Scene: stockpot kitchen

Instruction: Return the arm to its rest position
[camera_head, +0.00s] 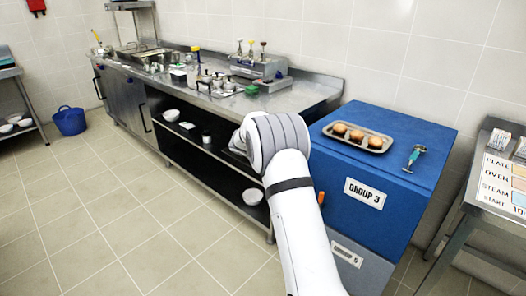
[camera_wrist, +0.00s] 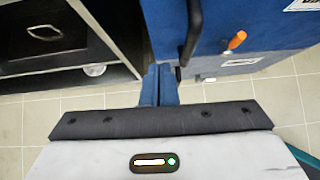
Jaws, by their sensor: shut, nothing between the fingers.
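My arm (camera_head: 290,190) reaches up from the bottom of the head view and bends over in front of the steel counter and the blue cabinet. My gripper is hidden behind the arm there. In the wrist view my gripper (camera_wrist: 159,72) shows two blue fingers side by side, shut with nothing between them. The fingertips are near the blue cabinet front and its dark handle (camera_wrist: 192,30) in the picture; I cannot tell the gap.
A blue cabinet (camera_head: 420,125) labelled GROUP 3 stands right of my arm. On it are a tray (camera_head: 387,147) with round brown items and a green-handled tool (camera_head: 415,155). An orange handle (camera_wrist: 237,40) juts from its front. A steel counter (camera_head: 300,97) runs left. Floor (camera_head: 130,225) at left is clear.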

